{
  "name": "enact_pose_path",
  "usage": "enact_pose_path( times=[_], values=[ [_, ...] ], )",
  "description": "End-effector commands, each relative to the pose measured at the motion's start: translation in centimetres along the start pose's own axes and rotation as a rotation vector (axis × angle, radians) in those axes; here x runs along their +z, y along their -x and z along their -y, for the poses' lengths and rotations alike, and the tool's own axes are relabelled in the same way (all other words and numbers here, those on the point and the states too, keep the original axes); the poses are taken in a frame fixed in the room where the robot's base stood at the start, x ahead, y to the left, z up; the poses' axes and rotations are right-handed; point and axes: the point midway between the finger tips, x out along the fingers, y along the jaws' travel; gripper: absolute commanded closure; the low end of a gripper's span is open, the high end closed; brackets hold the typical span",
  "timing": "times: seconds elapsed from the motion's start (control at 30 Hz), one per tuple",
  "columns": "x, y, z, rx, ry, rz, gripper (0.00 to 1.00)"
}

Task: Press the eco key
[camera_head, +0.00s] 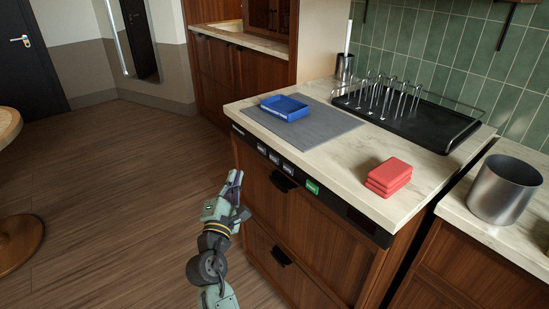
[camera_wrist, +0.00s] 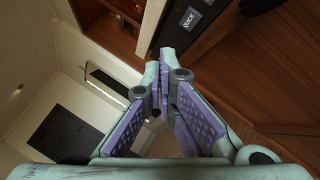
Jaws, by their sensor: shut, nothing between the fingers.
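A black key panel (camera_head: 299,177) runs along the front edge under the counter. It carries several small pale keys (camera_head: 274,157) and one green key (camera_head: 312,187). Their labels are too small to read in the head view, so I cannot tell which is the eco key. In the wrist view, a key marked QUICK (camera_wrist: 190,18) shows on the panel, with part of another pale key (camera_wrist: 208,2) at the top edge. My gripper (camera_head: 237,174) is shut and empty, in front of the cabinet and below the panel's left part. Its fingertips (camera_wrist: 161,60) appear apart from the keys.
On the counter are a blue tray (camera_head: 284,107) on a grey mat (camera_head: 335,124), a red stack (camera_head: 388,177) and a black drying rack (camera_head: 425,127). A metal pot (camera_head: 504,190) stands at right. Dark drawer handles (camera_head: 283,181) jut out below the panel.

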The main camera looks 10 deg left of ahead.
Motion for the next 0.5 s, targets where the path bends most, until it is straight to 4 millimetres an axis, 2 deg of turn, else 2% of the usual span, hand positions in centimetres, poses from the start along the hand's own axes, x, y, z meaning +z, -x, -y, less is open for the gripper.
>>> enact_pose_path(
  times=[0.27, 0.5],
  values=[
    [0.5, -0.7, 0.3, 0.000, -0.001, 0.000, 1.00],
    [2.3, -3.0, 1.9, -0.001, -0.002, 0.001, 1.00]
  ],
)
